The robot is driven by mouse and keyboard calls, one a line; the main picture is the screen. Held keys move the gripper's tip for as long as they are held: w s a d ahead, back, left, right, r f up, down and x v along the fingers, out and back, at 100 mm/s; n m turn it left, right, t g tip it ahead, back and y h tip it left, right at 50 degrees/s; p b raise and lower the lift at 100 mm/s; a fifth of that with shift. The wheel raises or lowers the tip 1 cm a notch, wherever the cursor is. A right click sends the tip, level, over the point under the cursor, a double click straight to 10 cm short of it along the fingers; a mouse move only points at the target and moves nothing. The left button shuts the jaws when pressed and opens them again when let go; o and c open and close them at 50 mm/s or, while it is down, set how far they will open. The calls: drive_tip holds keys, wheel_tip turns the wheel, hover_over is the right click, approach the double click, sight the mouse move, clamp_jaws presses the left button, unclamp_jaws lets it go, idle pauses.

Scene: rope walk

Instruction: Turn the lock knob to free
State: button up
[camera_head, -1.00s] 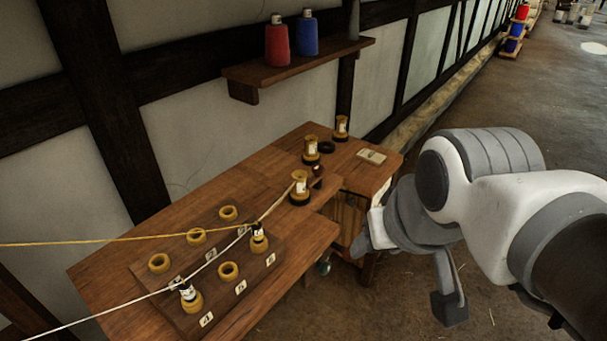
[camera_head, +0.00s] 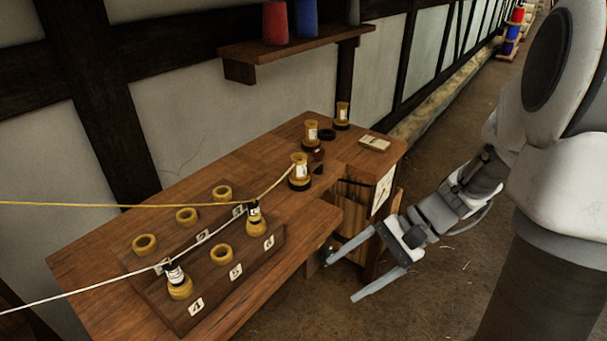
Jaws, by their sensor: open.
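No part in view is clearly marked as the lock knob. A small dark reddish round piece (camera_head: 318,154) beside a yellow bobbin (camera_head: 299,170) on the workbench (camera_head: 265,165) may be it, but its setting is too small to read. My gripper (camera_head: 342,280) is open and empty. It hangs in the air in front of the bench's right end, low and to the right of that round piece, with its two fingers pointing left and apart from everything.
A board (camera_head: 205,300) with numbered yellow sockets lies on the bench; two hold bobbins with cords. A wall shelf (camera_head: 260,55) holds red and blue spools. The floor at right is open.

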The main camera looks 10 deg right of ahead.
drive_tip(key=w+d+f+m+t+y+b, duration=0.4)
drive_tip(key=d+f+m+t+y, duration=0.15)
drive_tip(key=f+m, duration=0.45)
drive_tip(key=m+t+h+b, duration=0.2)
drive_tip(key=m+t, duration=0.5)
drive_tip(key=t, duration=0.1)
approach(326, 256)
drive_tip(key=f+b+x, duration=0.1)
drive_tip(key=b+x, duration=0.1)
drive_tip(key=x, duration=0.6)
drive_tip(key=shift+w+d+f, duration=0.25)
drive_tip(key=shift+w+f, duration=0.05)
drive_tip(key=shift+w, duration=0.15)
clamp_jaws()
